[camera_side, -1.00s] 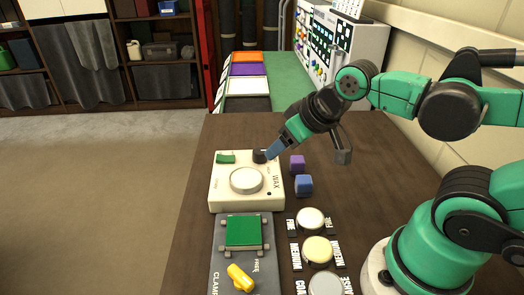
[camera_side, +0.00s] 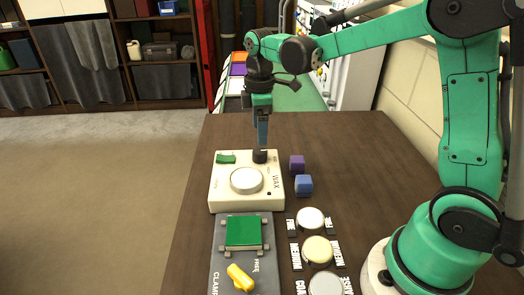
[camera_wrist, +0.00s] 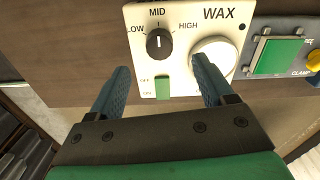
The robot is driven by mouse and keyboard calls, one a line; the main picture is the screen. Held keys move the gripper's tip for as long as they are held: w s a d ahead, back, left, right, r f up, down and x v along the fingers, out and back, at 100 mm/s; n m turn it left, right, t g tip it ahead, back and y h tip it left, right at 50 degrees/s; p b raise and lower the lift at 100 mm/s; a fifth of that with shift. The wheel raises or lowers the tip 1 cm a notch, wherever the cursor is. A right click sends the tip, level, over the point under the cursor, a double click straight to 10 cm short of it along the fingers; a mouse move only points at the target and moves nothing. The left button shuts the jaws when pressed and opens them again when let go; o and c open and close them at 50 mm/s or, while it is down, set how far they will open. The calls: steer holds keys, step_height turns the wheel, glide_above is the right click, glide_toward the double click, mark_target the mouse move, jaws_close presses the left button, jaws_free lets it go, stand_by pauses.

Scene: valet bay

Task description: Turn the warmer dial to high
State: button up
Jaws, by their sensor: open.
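The cream wax warmer (camera_side: 218,190) sits on the brown table; it also shows in the wrist view (camera_wrist: 180,80). Its black dial (camera_wrist: 158,42) has a white pointer line aimed at MID, with HIGH printed to its right and LOW to its left. In the side view the dial (camera_side: 260,156) is at the warmer's far right corner. My gripper (camera_side: 262,142) points straight down just above the dial. In the wrist view my open gripper (camera_wrist: 160,64) has its fingers spread on either side of the dial's line, empty. Whether the fingertips touch anything, I cannot tell.
The warmer carries a green switch (camera_wrist: 162,87) and a round white lid (camera_wrist: 214,60) close to the right finger. Purple (camera_side: 297,165) and blue (camera_side: 304,184) blocks stand right of it. A clamp board (camera_side: 220,255) and round pads (camera_side: 318,250) lie nearer.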

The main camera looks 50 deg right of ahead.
mark_target(260, 150)
steer(key=shift+f, duration=2.85)
jaws_close()
